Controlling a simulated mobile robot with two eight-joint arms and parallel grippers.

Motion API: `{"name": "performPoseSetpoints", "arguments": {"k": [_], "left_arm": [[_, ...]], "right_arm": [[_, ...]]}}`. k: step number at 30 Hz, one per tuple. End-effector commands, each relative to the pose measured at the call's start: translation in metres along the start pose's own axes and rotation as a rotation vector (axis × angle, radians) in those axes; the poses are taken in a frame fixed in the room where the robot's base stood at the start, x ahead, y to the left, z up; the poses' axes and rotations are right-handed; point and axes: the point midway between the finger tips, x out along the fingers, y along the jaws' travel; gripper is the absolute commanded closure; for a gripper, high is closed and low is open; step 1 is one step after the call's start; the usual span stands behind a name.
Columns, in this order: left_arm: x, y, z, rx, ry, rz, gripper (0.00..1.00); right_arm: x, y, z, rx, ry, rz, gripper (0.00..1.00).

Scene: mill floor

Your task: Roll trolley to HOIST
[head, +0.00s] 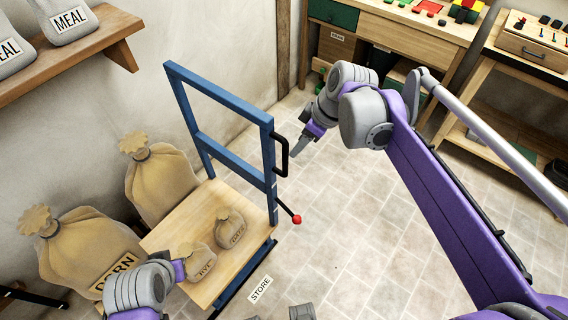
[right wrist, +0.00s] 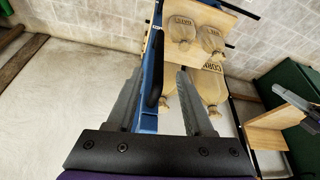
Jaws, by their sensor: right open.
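The trolley has a blue frame (head: 217,97) and a wooden deck (head: 185,225). Two small sacks stand on its deck, one marked RYE (head: 199,262) and another (head: 230,230) behind it. A black handle (head: 282,158) is fixed to the frame's right post, with a red-knobbed lever (head: 296,219) below. My right gripper (head: 300,147) is open just right of the handle. In the right wrist view the handle (right wrist: 155,75) shows between its spread fingers, and contact cannot be told. My left gripper (head: 180,270) is beside the RYE sack; its fingers are hard to make out.
A floor label reads STORE (head: 261,289). Large sacks, one marked CORN (head: 90,250), stand left of the trolley by the wall. A shelf (head: 105,38) with MEAL sacks is upper left. Workbenches (head: 425,35) line the back right. The tiled floor right of the trolley is clear.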

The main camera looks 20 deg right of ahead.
Motion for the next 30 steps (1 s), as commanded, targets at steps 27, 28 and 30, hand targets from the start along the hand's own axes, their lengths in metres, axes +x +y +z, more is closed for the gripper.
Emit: {"name": "performPoseSetpoints", "arguments": {"k": [27,28,30], "left_arm": [[0.008,0.000,0.007,0.000,-0.005,0.000,1.00],[0.008,0.000,0.007,0.000,-0.005,0.000,1.00],[0.008,0.000,0.007,0.000,-0.005,0.000,1.00]], "right_arm": [[0.108,0.001,-0.001,-0.011,0.001,-0.003,0.48],[0.108,0.001,-0.001,-0.011,0.001,-0.003,0.48],[0.107,0.001,-0.001,-0.011,0.001,-0.003,0.48]]}}
